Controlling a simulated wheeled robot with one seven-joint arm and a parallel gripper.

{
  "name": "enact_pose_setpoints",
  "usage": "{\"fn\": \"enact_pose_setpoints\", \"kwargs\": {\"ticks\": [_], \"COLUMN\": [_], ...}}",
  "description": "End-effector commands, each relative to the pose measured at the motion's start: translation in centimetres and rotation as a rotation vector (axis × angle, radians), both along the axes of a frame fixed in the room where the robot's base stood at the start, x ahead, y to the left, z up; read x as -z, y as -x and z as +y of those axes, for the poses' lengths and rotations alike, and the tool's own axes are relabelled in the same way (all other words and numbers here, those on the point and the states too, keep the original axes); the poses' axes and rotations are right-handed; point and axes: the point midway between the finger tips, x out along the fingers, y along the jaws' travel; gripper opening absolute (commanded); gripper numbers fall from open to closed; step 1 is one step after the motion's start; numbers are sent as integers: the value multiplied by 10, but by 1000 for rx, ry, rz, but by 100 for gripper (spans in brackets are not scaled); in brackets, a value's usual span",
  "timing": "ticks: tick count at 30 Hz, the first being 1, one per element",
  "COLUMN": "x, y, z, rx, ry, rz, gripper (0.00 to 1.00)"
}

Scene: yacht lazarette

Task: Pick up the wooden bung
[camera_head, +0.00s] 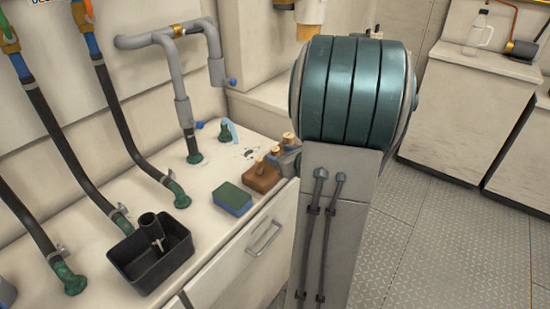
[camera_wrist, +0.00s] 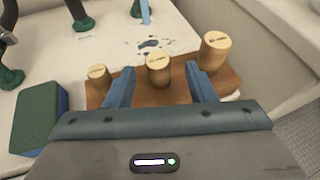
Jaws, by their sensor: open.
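Three wooden bungs of different sizes stand upright in a brown wooden block (camera_head: 258,182) on the white counter. In the wrist view the small bung (camera_wrist: 98,74) is at left, the middle bung (camera_wrist: 158,72) in the centre and the large bung (camera_wrist: 214,52) at right. My gripper (camera_wrist: 159,70) is open. Its two blue fingers are on either side of the middle bung, with visible gaps, and nothing is clearly gripped. The block (camera_wrist: 175,93) also shows behind the fingers. In the head view my arm hides most of the gripper.
A green and blue sponge (camera_head: 232,198) lies left of the block. A black bin (camera_head: 150,262) and hoses on green fittings (camera_head: 180,195) stand farther left. A grey pipe (camera_head: 182,100) rises behind. The counter's front edge is close to the block.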

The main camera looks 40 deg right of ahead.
Motion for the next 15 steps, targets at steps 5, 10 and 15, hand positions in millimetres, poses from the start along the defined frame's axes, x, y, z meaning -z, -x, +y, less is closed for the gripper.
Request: {"fn": "enact_pose_setpoints", "kwargs": {"ticks": [5,10,15], "x": [11,19,20], "y": [-22,-43,-48], "z": [2,2,2], "rx": [-6,-5,-4], "ry": [-1,0,1], "rz": [1,1,0], "gripper": [50,50,50]}}
